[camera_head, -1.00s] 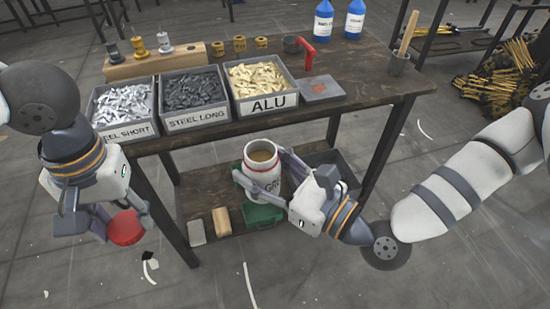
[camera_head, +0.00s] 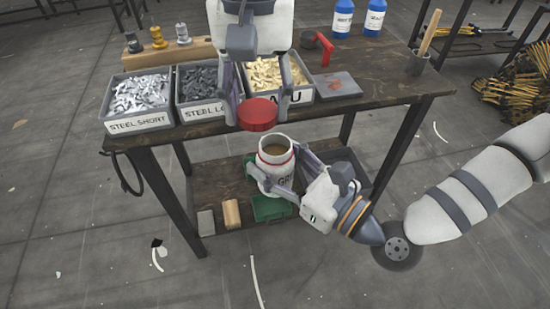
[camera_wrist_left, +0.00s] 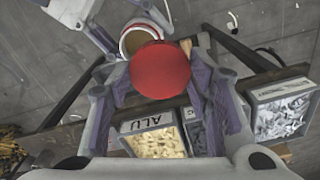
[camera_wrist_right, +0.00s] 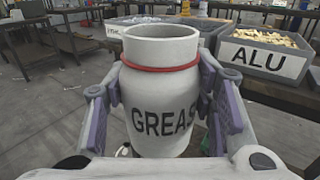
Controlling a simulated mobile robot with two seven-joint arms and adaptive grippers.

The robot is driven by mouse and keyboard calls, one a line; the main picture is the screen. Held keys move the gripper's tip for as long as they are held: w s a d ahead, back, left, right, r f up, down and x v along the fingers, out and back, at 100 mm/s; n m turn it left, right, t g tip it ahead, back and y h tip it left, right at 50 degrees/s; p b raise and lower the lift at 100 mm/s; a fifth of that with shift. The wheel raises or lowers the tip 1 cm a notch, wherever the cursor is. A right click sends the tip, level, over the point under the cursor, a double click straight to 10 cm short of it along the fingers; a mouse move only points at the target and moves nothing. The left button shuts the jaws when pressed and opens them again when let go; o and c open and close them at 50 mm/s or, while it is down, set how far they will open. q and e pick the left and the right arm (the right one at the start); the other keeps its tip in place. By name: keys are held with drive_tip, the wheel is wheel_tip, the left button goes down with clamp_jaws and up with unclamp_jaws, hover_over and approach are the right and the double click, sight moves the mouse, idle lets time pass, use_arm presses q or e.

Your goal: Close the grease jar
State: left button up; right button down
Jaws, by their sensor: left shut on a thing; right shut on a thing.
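The white grease jar (camera_head: 274,168) has a red ring at its neck, an open mouth and brownish content. My right gripper (camera_head: 277,172) is shut on it in front of the bench, holding it roughly upright. In the right wrist view the jar (camera_wrist_right: 162,95) shows its GREASE label between the fingers. The red lid (camera_head: 257,114) is held flat in my left gripper (camera_head: 258,108), a little above and slightly left of the jar mouth, apart from it. In the left wrist view the lid (camera_wrist_left: 160,70) sits between the fingers and partly covers the jar mouth (camera_wrist_left: 137,38).
The bench (camera_head: 385,100) stands behind, with bins of rivets such as the steel short bin (camera_head: 140,101) near its front edge. A green box (camera_head: 270,208) is on the lower shelf.

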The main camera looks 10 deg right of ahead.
sight(275, 113)
use_arm(q)
drive_tip(key=shift+s+d+r, duration=0.25)
drive_tip(key=shift+d+r, duration=0.1)
drive_tip(key=shift+d, duration=0.3)
drive_tip(key=shift+s+d+r, duration=0.25)
drive_tip(key=shift+d+r, duration=0.05)
drive_tip(key=shift+d, duration=0.3)
drive_tip(key=shift+f, duration=2)
drive_tip(key=shift+f, duration=0.1)
drive_tip(key=shift+a+f, duration=0.1)
drive_tip(key=shift+f, duration=0.7)
drive_tip(key=shift+f, duration=0.55)
